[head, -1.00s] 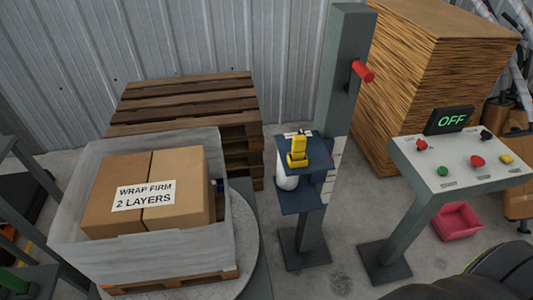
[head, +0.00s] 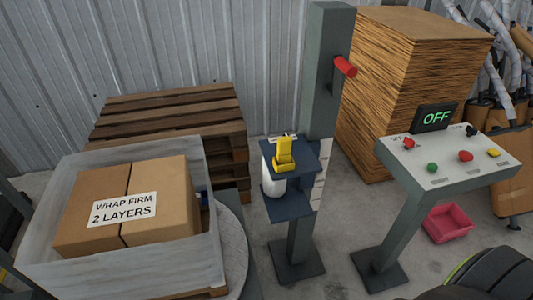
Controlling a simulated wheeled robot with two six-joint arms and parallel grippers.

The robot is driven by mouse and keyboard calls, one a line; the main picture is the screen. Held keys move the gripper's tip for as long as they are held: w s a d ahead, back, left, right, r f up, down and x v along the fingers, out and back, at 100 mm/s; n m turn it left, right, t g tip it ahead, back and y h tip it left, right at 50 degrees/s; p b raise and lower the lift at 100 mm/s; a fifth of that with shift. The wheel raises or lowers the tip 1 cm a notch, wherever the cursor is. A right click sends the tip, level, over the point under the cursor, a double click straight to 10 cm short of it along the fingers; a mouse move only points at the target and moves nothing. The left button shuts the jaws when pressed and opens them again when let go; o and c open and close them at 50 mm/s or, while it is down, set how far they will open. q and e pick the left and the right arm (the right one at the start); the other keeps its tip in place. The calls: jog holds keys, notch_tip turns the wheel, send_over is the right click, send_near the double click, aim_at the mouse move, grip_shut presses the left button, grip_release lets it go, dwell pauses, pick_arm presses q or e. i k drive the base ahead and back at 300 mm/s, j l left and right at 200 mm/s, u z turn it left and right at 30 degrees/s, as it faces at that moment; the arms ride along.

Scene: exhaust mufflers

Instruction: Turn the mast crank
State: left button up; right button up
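The grey mast (head: 322,75) stands upright in the middle of the head view on a dark base plate. Its crank has a red handle (head: 345,66) that sticks out to the right near the top. A dark blue carriage (head: 290,205) on the mast's left side holds a white roll (head: 273,183) and a yellow clamp-like part (head: 284,155). Neither of my grippers shows in the head view.
A control panel (head: 450,160) with coloured buttons and an OFF display (head: 436,117) stands at right. A wrapped carton (head: 125,205) sits on a turntable (head: 233,260) at left. Pallets (head: 170,110) and stacked sheets (head: 420,60) stand behind. A pink bin (head: 448,223) lies on the floor.

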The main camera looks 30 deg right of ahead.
aim_at(340, 65)
jog(key=z, duration=1.35)
